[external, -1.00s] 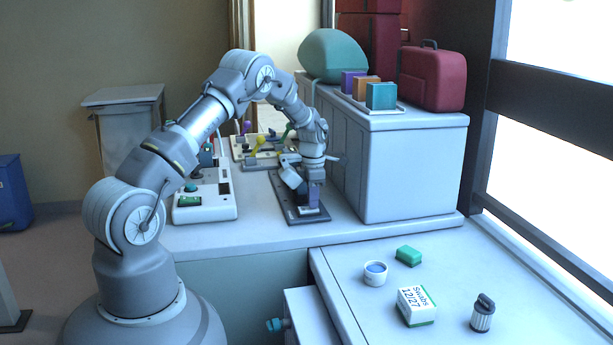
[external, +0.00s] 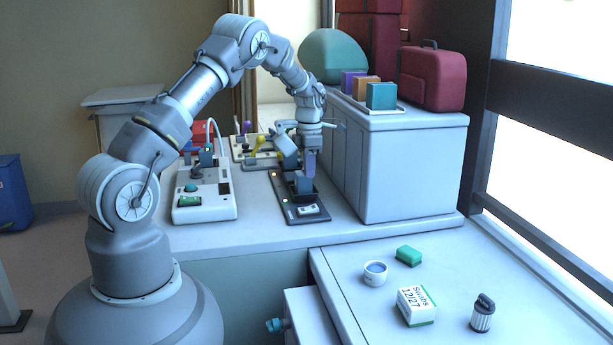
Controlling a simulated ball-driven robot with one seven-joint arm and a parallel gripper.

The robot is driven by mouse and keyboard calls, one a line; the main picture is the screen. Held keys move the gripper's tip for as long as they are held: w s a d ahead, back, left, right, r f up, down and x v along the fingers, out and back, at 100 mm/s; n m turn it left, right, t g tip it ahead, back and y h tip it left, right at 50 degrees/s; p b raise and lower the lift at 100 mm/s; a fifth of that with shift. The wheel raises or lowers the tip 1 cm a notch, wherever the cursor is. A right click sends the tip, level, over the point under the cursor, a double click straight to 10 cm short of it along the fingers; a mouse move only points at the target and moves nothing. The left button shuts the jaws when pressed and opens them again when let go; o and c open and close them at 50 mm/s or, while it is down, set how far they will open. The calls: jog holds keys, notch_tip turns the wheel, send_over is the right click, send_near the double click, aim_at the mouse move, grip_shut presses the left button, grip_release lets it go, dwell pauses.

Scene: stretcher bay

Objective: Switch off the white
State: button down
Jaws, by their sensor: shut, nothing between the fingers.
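A dark panel (external: 318,213) lies on the white counter, with a small white switch (external: 308,210) at its near end. A grey-blue block-like part (external: 303,184) stands on the panel behind the white switch. My gripper (external: 311,174) points down, shut and empty, above the panel. It is behind and above the white switch, apart from it. The gripper partly hides the far part of the panel. Whether the white switch is on or off is too small to tell.
A white box device (external: 208,206) with a green display stands left of the panel. A board with yellow and purple levers (external: 258,146) lies behind. A tall white cabinet (external: 415,175) closely bounds the right side. Swabs (external: 416,306) and small items lie on the nearer surface.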

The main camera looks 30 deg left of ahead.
notch_tip(320, 180, up, 4)
send_over(313, 205)
jog(key=s, duration=0.2)
jog(key=shift+w+a+r+p, duration=0.15)
jog(key=shift+w+p, duration=0.1)
jog(key=shift+p, duration=0.05)
jog(key=b, duration=0.3)
jog(key=a+t+h+b, duration=0.1)
jog(key=b, duration=0.2)
jog(key=shift+s+a+r, duration=0.1)
jog(key=shift+s+a, duration=0.2)
jog(key=f+b, duration=0.1)
jog(key=f, duration=0.3)
jog(key=w+d+f+b, duration=0.1)
jog(key=f+b, duration=0.1)
jog(key=f, duration=0.3)
jog(key=f+b, duration=0.2)
jog(key=f, duration=0.3)
jog(key=shift+w+d, duration=0.25)
jog(key=shift+d, duration=0.05)
